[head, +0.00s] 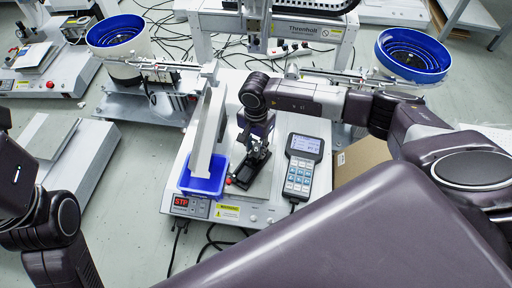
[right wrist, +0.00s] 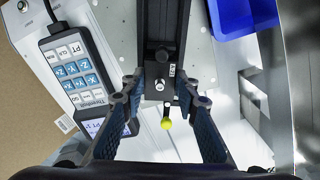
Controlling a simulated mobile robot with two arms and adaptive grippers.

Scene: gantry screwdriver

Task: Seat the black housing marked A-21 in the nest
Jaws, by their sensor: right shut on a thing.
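My right gripper (head: 257,145) points down over the middle of the machine's plate. In the right wrist view its two fingers (right wrist: 161,84) stand either side of a black part with a small white label, which I take to be the housing (right wrist: 155,92); the label is too small to read surely. The gripper is shut on it. A dark fixture (head: 240,183) on the plate, which I take to be the nest, lies just below; the wrist view shows its long black body (right wrist: 153,25). Whether the housing touches it is hidden. My left arm shows at the left, but its gripper does not.
A teach pendant (head: 303,165) lies to the right. Blue bowl feeders (head: 116,31) (head: 412,53) flank the machine. A cardboard box (head: 358,164) sits right of the pendant.

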